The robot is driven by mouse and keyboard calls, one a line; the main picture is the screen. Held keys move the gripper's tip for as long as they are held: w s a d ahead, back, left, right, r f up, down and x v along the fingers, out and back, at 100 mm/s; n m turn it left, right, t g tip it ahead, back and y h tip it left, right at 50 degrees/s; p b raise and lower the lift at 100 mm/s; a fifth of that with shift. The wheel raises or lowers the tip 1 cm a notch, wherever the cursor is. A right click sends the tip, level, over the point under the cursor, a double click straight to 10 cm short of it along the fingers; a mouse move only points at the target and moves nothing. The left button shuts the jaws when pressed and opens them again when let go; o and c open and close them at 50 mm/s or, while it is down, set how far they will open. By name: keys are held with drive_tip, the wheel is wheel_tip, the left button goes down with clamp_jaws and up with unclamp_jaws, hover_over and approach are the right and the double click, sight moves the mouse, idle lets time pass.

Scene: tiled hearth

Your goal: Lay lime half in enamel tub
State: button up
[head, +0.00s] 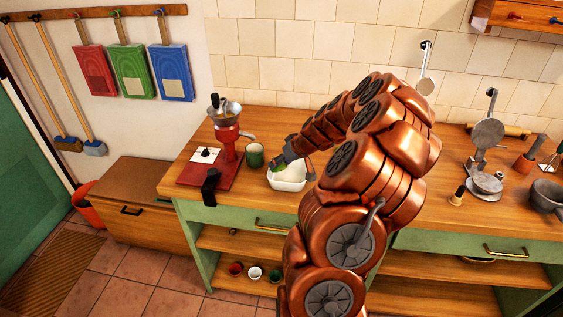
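The white enamel tub (291,185) stands on the wooden counter, left of my arm. My gripper (279,163) points down and to the left over the tub's back left part. A small green piece, which looks like the lime half (279,168), shows at the fingertips, over the tub's left side. The gripper appears shut on it. The fingers are small and dark here, and part of the tub's inside and right side is hidden by the gripper and arm.
A green mug (255,156) stands close to the tub's left. Further left, a red grinder (228,140) stands by a red board (197,178). Metal kitchenware, a pestle and a dark pot (546,196) are on the right. Counter in front of the tub is clear.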

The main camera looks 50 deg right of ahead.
drive_tip(key=o, duration=0.5)
drive_tip(key=shift+o, duration=0.2)
drive_tip(key=v, duration=1.2)
drive_tip(key=shift+w, duration=0.1)
idle(0.3)
